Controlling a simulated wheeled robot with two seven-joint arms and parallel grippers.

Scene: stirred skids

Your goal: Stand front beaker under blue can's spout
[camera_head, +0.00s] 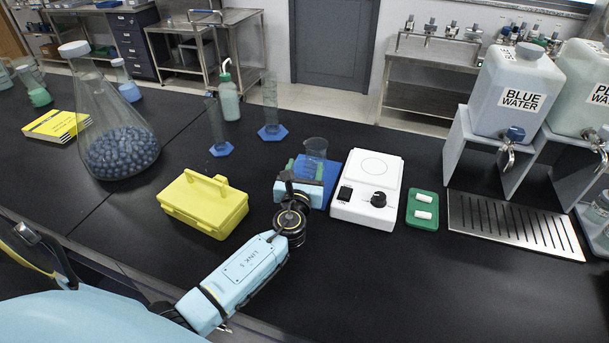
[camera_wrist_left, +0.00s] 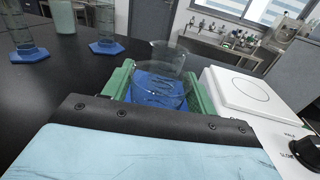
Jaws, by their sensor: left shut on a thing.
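A clear glass beaker (camera_head: 316,149) stands upright on a blue pad (camera_head: 329,178), left of the white hotplate. My left gripper (camera_head: 307,168) is shut on the beaker. In the left wrist view, the beaker (camera_wrist_left: 163,72) sits between the two green fingers (camera_wrist_left: 158,92), with the blue pad showing through its glass. The can labelled BLUE WATER (camera_head: 508,95) stands on a grey stand at the right. Its spout (camera_head: 508,152) hangs over the front of the stand, above a slotted metal drip tray (camera_head: 515,226). My right gripper is not in view.
A white hotplate (camera_head: 371,168) and a green tray with white pieces (camera_head: 422,222) lie between beaker and drip tray. A yellow case (camera_head: 205,204) is to the left. Two glass cylinders (camera_head: 270,100) stand behind. A second can (camera_head: 585,80) is far right. The front right bench is clear.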

